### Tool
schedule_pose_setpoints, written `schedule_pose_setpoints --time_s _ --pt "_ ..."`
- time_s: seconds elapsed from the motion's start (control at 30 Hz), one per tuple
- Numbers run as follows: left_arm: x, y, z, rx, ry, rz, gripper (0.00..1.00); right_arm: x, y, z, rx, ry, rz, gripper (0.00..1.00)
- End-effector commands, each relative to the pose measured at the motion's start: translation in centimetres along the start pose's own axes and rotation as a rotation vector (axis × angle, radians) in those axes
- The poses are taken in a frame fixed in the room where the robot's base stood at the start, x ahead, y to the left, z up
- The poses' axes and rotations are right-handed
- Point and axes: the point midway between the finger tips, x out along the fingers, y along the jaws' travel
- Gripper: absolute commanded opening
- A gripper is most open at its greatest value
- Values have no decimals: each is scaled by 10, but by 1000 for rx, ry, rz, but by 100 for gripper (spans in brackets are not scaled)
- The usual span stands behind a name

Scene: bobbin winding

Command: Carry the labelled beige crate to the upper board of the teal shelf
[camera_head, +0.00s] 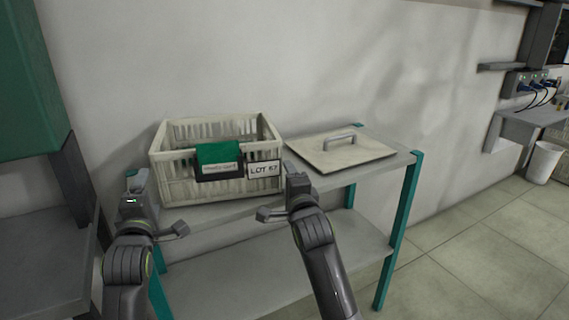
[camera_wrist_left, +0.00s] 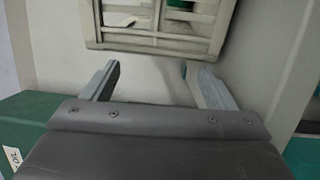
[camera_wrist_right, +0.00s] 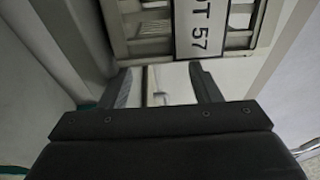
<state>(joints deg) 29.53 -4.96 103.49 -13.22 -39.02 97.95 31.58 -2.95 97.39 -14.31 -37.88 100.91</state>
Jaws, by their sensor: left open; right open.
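The beige slatted crate (camera_head: 215,135) stands upright on the upper board (camera_head: 405,157) of the teal-legged shelf, at its left end. A white label reading LOT 57 (camera_wrist_right: 200,27) is on its front, beside a green and dark tag (camera_head: 219,160). My left gripper (camera_head: 136,184) is by the crate's left end, open and empty. In the left wrist view its fingers (camera_wrist_left: 151,72) stop short of the slatted wall (camera_wrist_left: 150,43). My right gripper (camera_head: 297,180) is by the right end, open and empty. Its fingers (camera_wrist_right: 160,75) are just short of the crate. Neither appears to hold it.
A flat beige lid with a handle (camera_head: 338,153) lies on the upper board right of the crate. The lower board (camera_head: 270,270) is bare where visible. A green and grey unit (camera_head: 22,85) stands at left. A white bin (camera_head: 543,162) and wall bench are far right; open floor lies between.

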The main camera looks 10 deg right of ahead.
Motion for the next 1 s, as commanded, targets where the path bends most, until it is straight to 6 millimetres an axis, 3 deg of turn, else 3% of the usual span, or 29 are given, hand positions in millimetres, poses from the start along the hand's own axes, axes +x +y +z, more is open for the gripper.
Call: schedule_pose_setpoints --time_s 0.03,0.4,0.67,1.0 --pt "-10 -26 -6 6 13 -54 81 0 17 -4 -10 9 33 71" --pt "-53 -7 -2 16 10 -20 81 0 16 -4 -9 8 33 71" --pt "-61 -1 -3 22 11 -7 81 -4 15 -3 -7 7 32 71" --pt "-61 2 -3 24 11 0 81 -44 10 -3 -1 4 20 71"
